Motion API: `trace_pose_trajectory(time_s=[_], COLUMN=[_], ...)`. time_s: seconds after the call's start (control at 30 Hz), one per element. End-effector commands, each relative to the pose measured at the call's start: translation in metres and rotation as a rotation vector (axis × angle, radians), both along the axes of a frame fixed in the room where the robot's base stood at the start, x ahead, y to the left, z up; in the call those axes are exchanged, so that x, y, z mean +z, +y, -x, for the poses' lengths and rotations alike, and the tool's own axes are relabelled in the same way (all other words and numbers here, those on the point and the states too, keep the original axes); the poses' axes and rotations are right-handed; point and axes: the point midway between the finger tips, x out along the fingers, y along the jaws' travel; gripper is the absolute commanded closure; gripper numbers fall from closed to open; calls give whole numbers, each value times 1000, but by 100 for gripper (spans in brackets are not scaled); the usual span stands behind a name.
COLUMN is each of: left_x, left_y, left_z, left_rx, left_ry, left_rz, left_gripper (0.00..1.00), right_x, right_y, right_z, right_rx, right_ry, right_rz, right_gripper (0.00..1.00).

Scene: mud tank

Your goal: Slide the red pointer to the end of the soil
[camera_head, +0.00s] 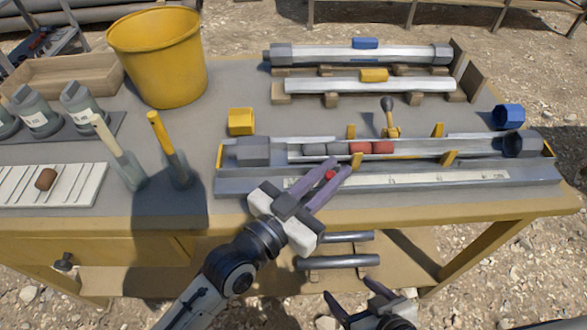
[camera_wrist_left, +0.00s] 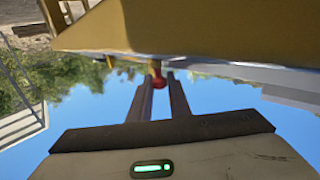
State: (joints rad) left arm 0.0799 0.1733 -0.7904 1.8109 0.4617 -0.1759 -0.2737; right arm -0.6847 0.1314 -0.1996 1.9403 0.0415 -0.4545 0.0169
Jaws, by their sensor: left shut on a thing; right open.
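The red pointer (camera_head: 330,175) sits on the pale scale strip (camera_head: 420,178) along the front of the long grey tray. My left gripper (camera_head: 334,173) is shut on the pointer, with its purple fingers on either side of it. The pointer also shows as a red knob (camera_wrist_left: 158,76) between the fingertips in the left wrist view. Behind the scale lies a clear tube with grey soil pieces (camera_head: 315,149) and red soil pieces (camera_head: 372,147) in its left half. My right gripper (camera_head: 362,294) is open and empty, low in front of the table.
A yellow bucket (camera_head: 158,60), two upright-handled tools (camera_head: 170,150) and a white ribbed tray (camera_head: 75,184) stand on the left. More tubes (camera_head: 360,54) lie on supports at the back. The scale right of the pointer is clear.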

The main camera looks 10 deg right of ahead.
Motion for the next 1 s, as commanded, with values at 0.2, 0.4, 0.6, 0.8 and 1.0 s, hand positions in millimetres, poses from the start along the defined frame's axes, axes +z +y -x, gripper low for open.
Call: trace_pose_trajectory(time_s=[0.2, 0.4, 0.6, 0.8, 1.0], left_x=[0, 0, 0, 0, -2], left_y=[-9, -8, -8, -7, 10], left_z=[1, 1, 1, 1, 15], left_rx=[3, 4, 3, 3, 4], left_ry=[0, -2, -1, -1, 0], left_rz=[-4, -4, -3, -3, -6], left_gripper=[100, 100, 65, 65, 65], right_x=[-5, -7, -5, -3, -1], right_y=[-4, -5, -4, -4, -3], right_z=[4, 5, 5, 3, 2], right_rx=[-4, -4, -4, -3, -2], right_ry=[14, 18, 15, 9, 6], right_rz=[7, 8, 7, 5, 4], right_gripper=[27, 27, 27, 27, 27])
